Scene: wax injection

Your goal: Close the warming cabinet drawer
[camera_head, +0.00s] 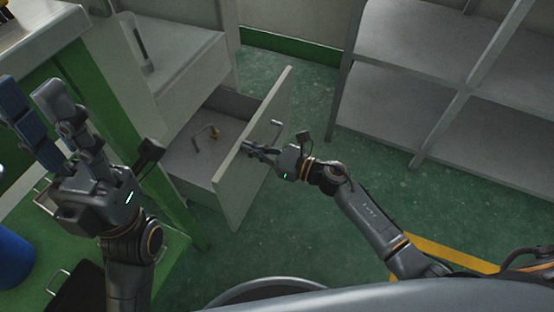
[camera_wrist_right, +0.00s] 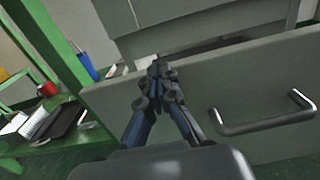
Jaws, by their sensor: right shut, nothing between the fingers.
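The warming cabinet drawer (camera_head: 240,178) is pulled out from the grey cabinet (camera_head: 190,60), its interior showing from above. Its bar handle (camera_head: 276,132) is on the outer face; in the right wrist view the handle (camera_wrist_right: 262,118) is right of the fingers. My right gripper (camera_head: 247,149) is shut and empty, with its tips at the drawer front, near the top edge. In the right wrist view the tips (camera_wrist_right: 160,70) overlap that edge; I cannot tell whether they touch it. My left gripper (camera_head: 27,88) is open and empty, raised at the left, away from the drawer.
A small bent item (camera_head: 206,132) with a brass-coloured end lies inside the drawer. A grey shelf rack (camera_head: 430,80) stands at the right. Green floor (camera_head: 305,110) is clear between rack and drawer. A green bench frame (camera_head: 150,165) is left of the drawer.

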